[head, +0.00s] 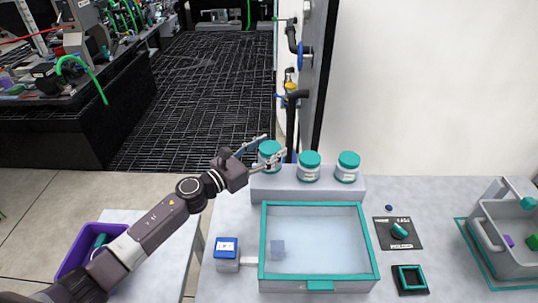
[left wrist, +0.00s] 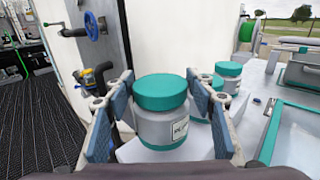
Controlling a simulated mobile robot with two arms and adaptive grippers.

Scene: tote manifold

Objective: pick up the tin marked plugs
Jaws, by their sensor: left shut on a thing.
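Three grey tins with teal lids are at the raised grey ledge (head: 300,186) at the back of the table. My left gripper (head: 274,150) is shut around the leftmost tin (head: 269,147), one finger on each side. In the left wrist view this tin (left wrist: 162,125) stands upright between the blue finger pads. Its label is only partly visible and I cannot read it for sure. In the head view it sits higher than the middle tin (head: 310,164) and the right tin (head: 348,165); their labels are too small to read. My right gripper is not in view.
A teal-rimmed clear-topped case (head: 318,205) lies in front of the ledge. A blue-topped box (head: 227,247), dark square mats (head: 398,233) and a grey tote (head: 505,235) are around it. A pipe with a blue valve wheel (head: 302,56) rises behind the tins.

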